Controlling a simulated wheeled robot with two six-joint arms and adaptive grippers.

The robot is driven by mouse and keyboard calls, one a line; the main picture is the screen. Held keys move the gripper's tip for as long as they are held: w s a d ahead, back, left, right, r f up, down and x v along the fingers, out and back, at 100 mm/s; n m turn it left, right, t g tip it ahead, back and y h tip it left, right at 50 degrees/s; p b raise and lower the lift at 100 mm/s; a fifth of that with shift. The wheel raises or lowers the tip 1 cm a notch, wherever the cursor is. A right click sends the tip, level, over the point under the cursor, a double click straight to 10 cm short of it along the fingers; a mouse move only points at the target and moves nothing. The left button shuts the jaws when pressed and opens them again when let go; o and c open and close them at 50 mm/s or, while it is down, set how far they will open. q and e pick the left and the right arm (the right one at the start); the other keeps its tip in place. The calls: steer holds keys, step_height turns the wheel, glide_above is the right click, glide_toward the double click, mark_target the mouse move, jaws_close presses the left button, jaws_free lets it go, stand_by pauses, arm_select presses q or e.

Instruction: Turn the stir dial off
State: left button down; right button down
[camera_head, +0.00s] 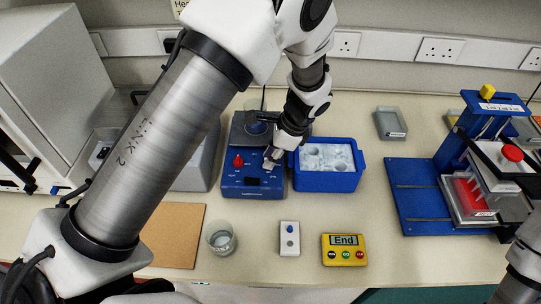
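The blue stirrer hotplate (240,185) stands left of centre on the bench. A red dial (238,160) shows on the left of its sloping front. My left gripper (270,163) reaches down from above to the right side of that front, beside the blue ice box. Its fingertips are at the panel, where they cover any second dial. The stir dial cannot be made out, and the gap between the fingers is too small to judge. My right gripper is out of view; only part of my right arm shows at the right edge.
A blue box of ice (327,186) stands just right of the hotplate. A glass beaker (221,238), a small white device (290,238) and a yellow timer reading "End" (344,249) stand in front. A blue rack station (415,195) is at right.

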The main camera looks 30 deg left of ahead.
arm_select(q)
steer(key=shift+f, duration=0.1)
steer(key=shift+s+f, duration=0.1)
steer(key=shift+s, duration=0.05)
stand_by(0.7)
steer(key=shift+n+g+h+p, duration=0.35)
steer(key=shift+n+g+p, duration=0.2)
steer(key=shift+n, duration=1)
steer(key=shift+n+g+h+p, duration=0.35)
steer(key=shift+n+g+p, duration=0.15)
steer(key=shift+n, duration=1.05)
steer(key=shift+a+n+g+h+p, duration=0.1)
steer(key=shift+n+g+h+p, duration=0.4)
steer(key=shift+n, duration=1.15)
steer(key=shift+a+n+t+h+p, duration=0.15)
steer(key=shift+n+h, duration=0.65)
steer(key=shift+n, duration=0.85)
steer(key=c, duration=1)
jaws_free()
steer(key=shift+o, duration=0.2)
steer(key=shift+w, duration=0.2)
